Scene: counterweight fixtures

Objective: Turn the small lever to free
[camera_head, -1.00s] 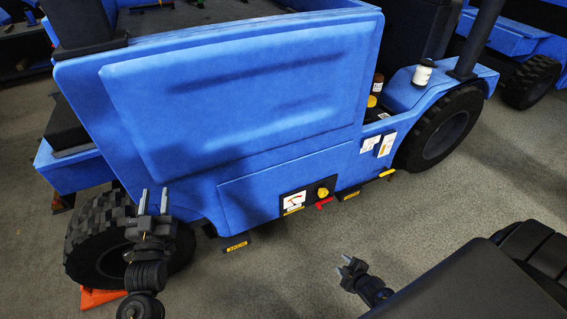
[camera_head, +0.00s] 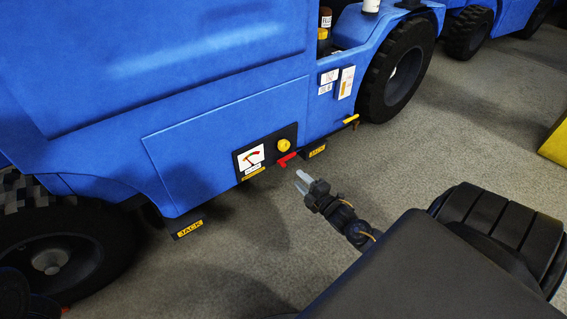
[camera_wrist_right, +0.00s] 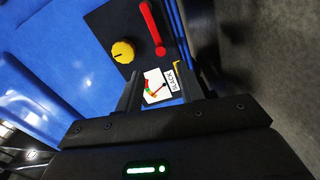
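A small red lever (camera_head: 286,160) sits at the lower right of a black panel (camera_head: 239,162) on the blue vehicle's side. A yellow knob (camera_head: 284,145) is just above it, and a white dial label (camera_head: 251,158) is to its left. In the right wrist view the red lever (camera_wrist_right: 152,28) lies beyond the fingertips, beside the yellow knob (camera_wrist_right: 122,51). My right gripper (camera_head: 302,182) is in front of and below the lever, apart from it. Its two fingers (camera_wrist_right: 160,88) are open and empty in the wrist view. My left gripper is out of view.
Two black JACK plates (camera_head: 189,228) (camera_head: 314,151) stick out at the vehicle's lower edge. A yellow handle (camera_head: 351,119) is further right, below white labels (camera_head: 346,83). Wheels (camera_head: 397,64) flank the panel area. Grey floor lies open in front.

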